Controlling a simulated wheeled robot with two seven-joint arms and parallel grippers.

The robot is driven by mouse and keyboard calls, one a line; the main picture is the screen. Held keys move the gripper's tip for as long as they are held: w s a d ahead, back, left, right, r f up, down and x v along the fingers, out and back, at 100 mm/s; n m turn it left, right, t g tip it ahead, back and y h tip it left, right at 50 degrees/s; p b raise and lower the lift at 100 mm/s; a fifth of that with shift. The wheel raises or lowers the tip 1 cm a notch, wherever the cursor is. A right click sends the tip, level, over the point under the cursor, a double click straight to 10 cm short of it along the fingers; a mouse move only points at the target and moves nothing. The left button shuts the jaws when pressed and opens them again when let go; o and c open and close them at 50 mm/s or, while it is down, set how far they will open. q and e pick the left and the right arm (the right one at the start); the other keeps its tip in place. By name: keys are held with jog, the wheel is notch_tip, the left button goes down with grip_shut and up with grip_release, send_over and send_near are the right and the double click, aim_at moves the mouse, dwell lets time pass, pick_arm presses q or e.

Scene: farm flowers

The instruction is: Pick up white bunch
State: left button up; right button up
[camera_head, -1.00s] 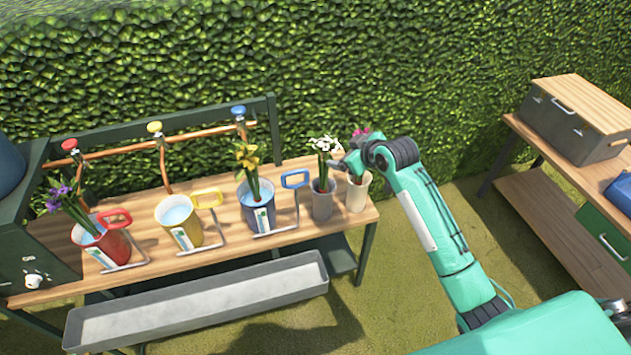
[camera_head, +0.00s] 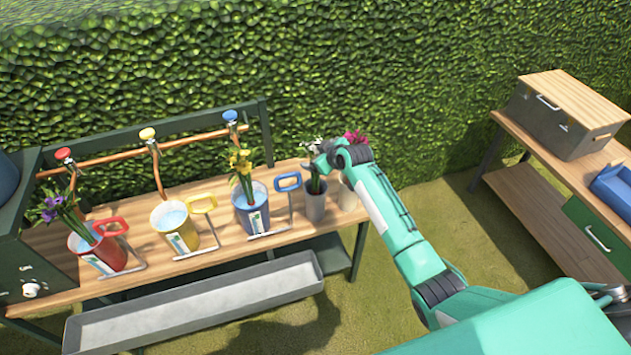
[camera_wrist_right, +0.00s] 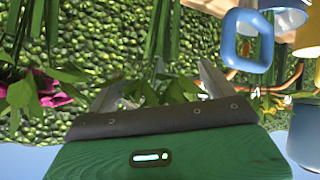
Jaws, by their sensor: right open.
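The white bunch (camera_head: 313,144) stands upright in a small grey pot (camera_head: 315,204) on the wooden bench, its blooms partly hidden behind my right gripper. My right gripper (camera_head: 312,165) is at the bunch, just above the pot. In the right wrist view my right gripper (camera_wrist_right: 160,84) is open, with green stems and leaves (camera_wrist_right: 160,62) showing between and beyond its two fingers. I cannot tell whether the fingers touch the stems. The white blooms are out of that view. My left gripper is not in view.
A pink bunch (camera_head: 354,139) in a pale pot (camera_head: 348,197) stands close on the right. To the left are a blue bucket (camera_head: 250,212) with yellow flowers and a blue handle (camera_head: 288,182), a yellow bucket (camera_head: 178,230) and a red bucket (camera_head: 100,255). A hedge is behind.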

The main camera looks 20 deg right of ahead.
jog(key=shift+x, duration=1)
jog(key=c, duration=1.6)
jog(key=shift+r, duration=0.1)
notch_tip(320, 180, up, 20)
jog(key=b, duration=0.4)
